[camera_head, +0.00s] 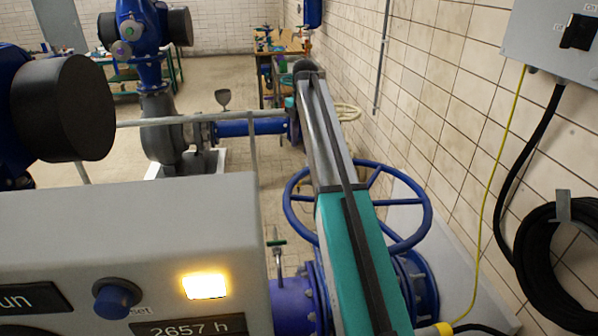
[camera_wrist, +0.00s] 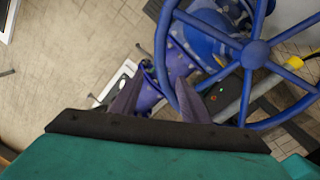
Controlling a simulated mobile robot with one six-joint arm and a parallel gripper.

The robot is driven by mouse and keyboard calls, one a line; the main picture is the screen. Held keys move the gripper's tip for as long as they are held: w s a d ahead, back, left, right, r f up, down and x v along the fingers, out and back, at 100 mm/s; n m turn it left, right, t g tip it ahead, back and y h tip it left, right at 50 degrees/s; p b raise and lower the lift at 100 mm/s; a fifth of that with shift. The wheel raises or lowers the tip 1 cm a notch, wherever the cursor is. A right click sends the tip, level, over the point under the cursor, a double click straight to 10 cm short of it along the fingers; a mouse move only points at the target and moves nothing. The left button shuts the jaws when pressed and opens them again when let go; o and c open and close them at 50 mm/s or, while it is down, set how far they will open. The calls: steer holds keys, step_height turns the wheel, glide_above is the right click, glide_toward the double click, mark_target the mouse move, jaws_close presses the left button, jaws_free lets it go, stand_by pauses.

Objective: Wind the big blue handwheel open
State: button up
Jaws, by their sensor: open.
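The big blue handwheel (camera_head: 427,214) lies roughly level beside the wall in the head view, with my arm crossing in front of its middle. In the wrist view its hub (camera_wrist: 256,54), spokes and rim fill the upper right. My gripper (camera_wrist: 160,76) shows there with two dark fingers spread apart. The left part of the rim passes through the gap between the fingers in the picture, closer to the right finger. I cannot tell whether it is at fingertip depth or touches. My gripper is hidden in the head view.
A grey control cabinet (camera_head: 130,240) with a lit yellow lamp (camera_head: 205,286) stands at the front left. The tiled wall is close on the right, with a grey switch box (camera_head: 553,38) and coiled black cable (camera_head: 555,262). Blue pumps stand behind; open floor lies farther back.

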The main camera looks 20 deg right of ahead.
mark_target(299, 173)
steer(key=shift+w+a+f+p, duration=0.15)
steer(key=shift+f+p, duration=0.6)
steer(key=shift+f, duration=1.3)
steer(key=shift+w+d+f+p, duration=0.1)
steer(key=shift+f+p, duration=0.7)
steer(key=shift+f, duration=1.3)
steer(key=shift+w+a+f+p, duration=0.15)
steer(key=shift+f+p, duration=0.6)
steer(key=shift+f, duration=1.3)
jaws_close()
